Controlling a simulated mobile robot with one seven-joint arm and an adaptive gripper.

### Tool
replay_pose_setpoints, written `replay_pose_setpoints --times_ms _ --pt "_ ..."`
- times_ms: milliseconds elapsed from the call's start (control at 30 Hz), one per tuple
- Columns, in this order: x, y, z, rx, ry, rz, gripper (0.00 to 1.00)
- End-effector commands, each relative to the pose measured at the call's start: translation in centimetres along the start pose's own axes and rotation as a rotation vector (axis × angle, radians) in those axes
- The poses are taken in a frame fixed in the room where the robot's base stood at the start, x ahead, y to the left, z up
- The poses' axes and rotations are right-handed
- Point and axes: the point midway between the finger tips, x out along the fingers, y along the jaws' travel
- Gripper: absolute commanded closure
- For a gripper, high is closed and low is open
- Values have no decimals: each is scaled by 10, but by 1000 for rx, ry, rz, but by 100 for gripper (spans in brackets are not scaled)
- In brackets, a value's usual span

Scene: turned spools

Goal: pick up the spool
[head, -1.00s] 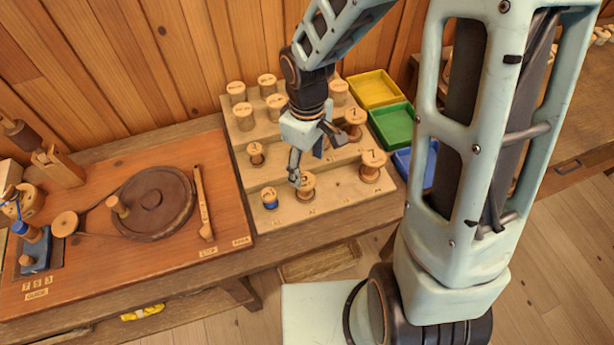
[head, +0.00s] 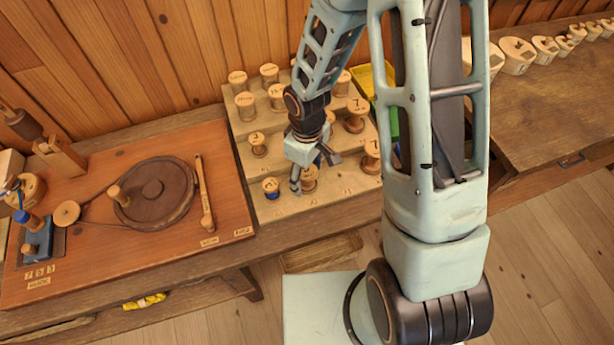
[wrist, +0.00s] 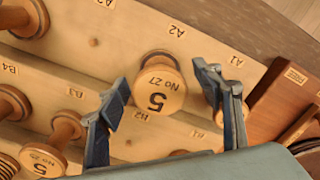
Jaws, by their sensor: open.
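The wooden spool marked 5, No 27 (wrist: 158,82) stands on the lowest step of the rack, near the label A2. In the wrist view its round top lies between the two fingers of my gripper (wrist: 163,76). The fingers are spread, with a gap on both sides of the spool. In the head view my gripper (head: 314,172) hangs over the front step, and the same spool (head: 310,183) shows partly behind a finger. I cannot tell how far down the fingers reach beside it.
A spool marked 7 (head: 371,156) stands to the right. More spools fill the stepped rack (head: 290,205) behind. A board with a dark wheel (head: 152,199) lies left.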

Motion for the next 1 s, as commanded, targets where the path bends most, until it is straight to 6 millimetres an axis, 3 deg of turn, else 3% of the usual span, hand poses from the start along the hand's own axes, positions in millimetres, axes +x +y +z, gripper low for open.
replay_pose_setpoints --times_ms 233,667,1000 --pt "1 0 0 1 0 0 40" --pt "1 0 0 1 0 0 87" --pt "1 0 0 1 0 0 91"
